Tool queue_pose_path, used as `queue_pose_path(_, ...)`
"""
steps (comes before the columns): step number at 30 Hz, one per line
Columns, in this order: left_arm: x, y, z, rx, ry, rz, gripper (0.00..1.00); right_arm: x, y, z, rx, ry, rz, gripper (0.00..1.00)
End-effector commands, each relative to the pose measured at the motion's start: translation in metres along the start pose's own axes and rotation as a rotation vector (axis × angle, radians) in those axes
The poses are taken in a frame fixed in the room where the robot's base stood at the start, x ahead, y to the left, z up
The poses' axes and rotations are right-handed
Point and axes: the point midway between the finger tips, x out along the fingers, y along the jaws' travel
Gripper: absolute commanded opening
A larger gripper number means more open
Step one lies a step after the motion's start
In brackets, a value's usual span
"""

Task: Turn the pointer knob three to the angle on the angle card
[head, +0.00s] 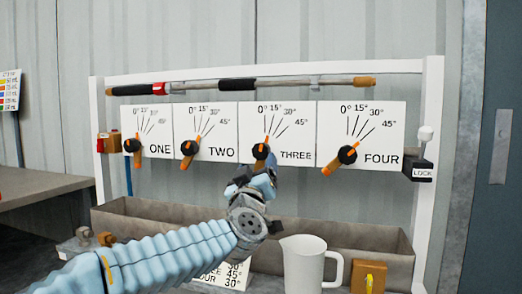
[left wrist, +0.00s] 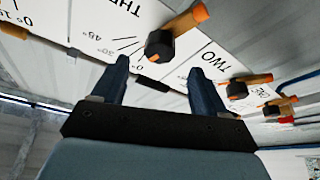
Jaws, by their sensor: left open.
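Pointer knob three (head: 260,151) has a black hub and an orange bar, on the white THREE plate (head: 300,138) with marks from 0° to 45°. Its lower part is partly hidden by my gripper in the head view. It also shows in the left wrist view (left wrist: 160,46), beyond and between the fingertips, apart from them. My left gripper (head: 253,174) is open and empty, just below and in front of this knob; its two fingers show in the left wrist view (left wrist: 158,72). The angle card (head: 228,273) is low behind my arm; its "REE" row seems to read 45°. My right gripper is out of view.
Knobs one (head: 132,146), two (head: 188,148) and four (head: 347,155) flank it closely. A long rod (head: 300,84) runs above the plates. Below are a grey trough (head: 360,238), a white mug (head: 305,265) and a wooden block (head: 369,276). A LOCK lever (head: 424,150) is at right.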

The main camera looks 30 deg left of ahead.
Motion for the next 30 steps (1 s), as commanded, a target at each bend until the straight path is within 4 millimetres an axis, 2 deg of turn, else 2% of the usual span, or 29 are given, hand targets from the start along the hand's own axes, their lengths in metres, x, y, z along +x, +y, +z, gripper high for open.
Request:
queue_pose_path(3, 0.03, 0.001, -0.001, 0.001, 0.0, -0.002, 0.73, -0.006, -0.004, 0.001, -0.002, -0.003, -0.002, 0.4)
queue_pose_path(10, 0.069, 0.001, -0.001, 0.001, 0.0, 0.0, 0.73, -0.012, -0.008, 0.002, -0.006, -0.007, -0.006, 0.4)
queue_pose_path(15, 0.081, 0.0, 0.0, 0.001, 0.0, 0.0, 0.73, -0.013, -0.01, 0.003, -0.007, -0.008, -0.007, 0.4)
queue_pose_path(23, 0.082, -0.001, 0.0, 0.0, 0.0, 0.0, 0.73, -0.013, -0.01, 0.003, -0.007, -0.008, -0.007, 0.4)
queue_pose_path(26, 0.082, 0.0, 0.0, 0.0, 0.0, 0.0, 0.61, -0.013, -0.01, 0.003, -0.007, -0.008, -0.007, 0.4)
queue_pose_path(30, 0.082, 0.0, 0.0, 0.0, 0.0, 0.0, 0.4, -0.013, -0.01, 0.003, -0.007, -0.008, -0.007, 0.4)
